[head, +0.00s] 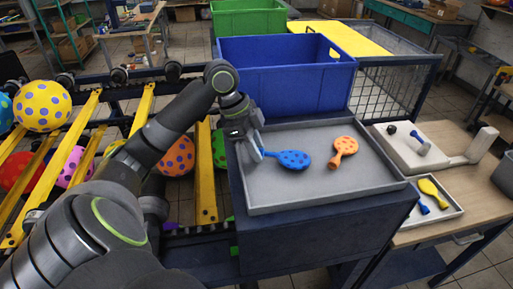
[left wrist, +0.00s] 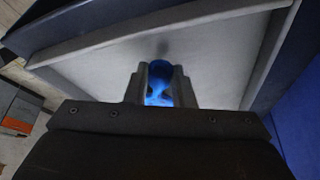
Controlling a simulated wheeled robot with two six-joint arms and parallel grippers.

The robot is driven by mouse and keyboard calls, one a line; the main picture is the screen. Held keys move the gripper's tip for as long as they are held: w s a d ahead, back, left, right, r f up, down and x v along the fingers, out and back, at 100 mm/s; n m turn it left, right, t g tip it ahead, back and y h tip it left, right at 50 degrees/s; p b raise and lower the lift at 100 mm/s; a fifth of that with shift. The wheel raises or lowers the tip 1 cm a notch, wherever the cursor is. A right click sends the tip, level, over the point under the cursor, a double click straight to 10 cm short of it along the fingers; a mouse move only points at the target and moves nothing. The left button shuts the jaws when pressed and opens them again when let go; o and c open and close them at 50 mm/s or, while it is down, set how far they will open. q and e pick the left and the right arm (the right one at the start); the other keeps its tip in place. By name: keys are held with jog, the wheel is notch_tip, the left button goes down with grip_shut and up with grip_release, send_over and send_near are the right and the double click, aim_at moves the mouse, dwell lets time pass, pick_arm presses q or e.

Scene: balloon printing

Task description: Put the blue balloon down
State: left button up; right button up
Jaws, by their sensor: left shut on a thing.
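The blue balloon (head: 292,160) is flat and uninflated, with dark dots. It is in or just over the left part of the grey tray (head: 275,201), its wide end pointing right. My left gripper (head: 256,153) is at the tray's left side, shut on the balloon's narrow end. In the left wrist view the blue balloon (left wrist: 159,80) shows between the two fingers of the left gripper (left wrist: 160,92), with the tray floor behind it. I cannot tell whether the balloon touches the tray floor. My right gripper is not in view.
An orange dotted balloon (head: 344,149) lies in the tray, right of the blue one. A blue crate (head: 287,90) stands behind the tray. A side table at right holds a small tray (head: 447,212) with yellow and blue pieces. The tray's front and right are clear.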

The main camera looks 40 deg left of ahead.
pick_arm(q)
jog(key=shift+f, duration=0.45)
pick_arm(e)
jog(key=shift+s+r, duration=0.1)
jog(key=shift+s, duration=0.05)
pick_arm(q)
jog(key=shift+f, duration=0.15)
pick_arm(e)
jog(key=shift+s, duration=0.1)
